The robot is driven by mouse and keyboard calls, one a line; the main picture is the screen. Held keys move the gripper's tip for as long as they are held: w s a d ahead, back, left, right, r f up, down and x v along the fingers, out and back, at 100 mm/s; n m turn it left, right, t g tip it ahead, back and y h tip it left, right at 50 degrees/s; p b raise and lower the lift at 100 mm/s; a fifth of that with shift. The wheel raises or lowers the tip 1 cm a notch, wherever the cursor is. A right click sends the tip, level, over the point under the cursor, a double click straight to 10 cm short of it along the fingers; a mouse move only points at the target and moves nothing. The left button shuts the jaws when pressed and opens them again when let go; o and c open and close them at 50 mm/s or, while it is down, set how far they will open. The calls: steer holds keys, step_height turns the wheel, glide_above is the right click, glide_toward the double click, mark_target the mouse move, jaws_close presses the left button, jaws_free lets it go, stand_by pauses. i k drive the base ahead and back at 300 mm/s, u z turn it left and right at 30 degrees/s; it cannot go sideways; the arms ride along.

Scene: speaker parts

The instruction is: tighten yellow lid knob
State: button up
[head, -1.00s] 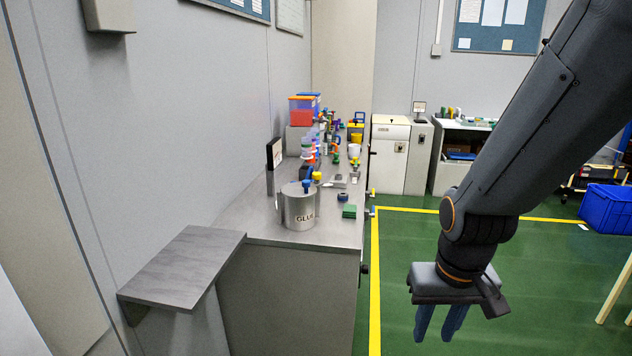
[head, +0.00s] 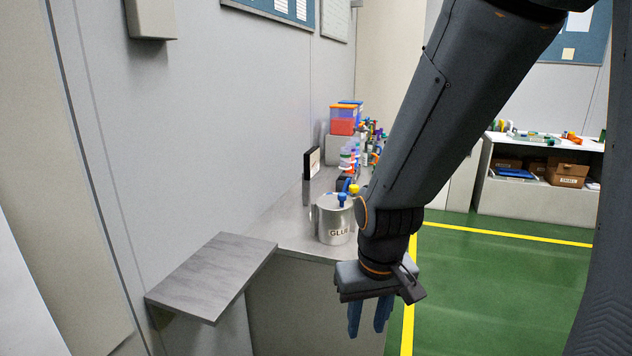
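A small yellow knob (head: 354,189) shows just behind and right of the metal pot marked GLUE (head: 335,222) on the long metal bench. What the yellow knob sits on is mostly hidden by that pot and my arm. The GLUE pot has a blue knob (head: 342,199) on its lid. My gripper (head: 368,328) hangs pointing down in front of the bench, below the bench top in the picture and well apart from the knobs. Its two blue fingers are spread with a gap and hold nothing.
A grey shelf (head: 212,275) juts from the left wall nearer to me. Red and blue bins (head: 343,121) and several small coloured parts stand farther along the bench, partly behind my arm. Green floor (head: 480,300) is clear to the right.

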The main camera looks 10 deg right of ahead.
mark_target(354, 188)
steer(key=u, duration=0.15)
steer(key=i, duration=0.7)
steer(key=z, duration=0.7)
steer(key=i, duration=0.5)
steer(key=z, duration=0.4)
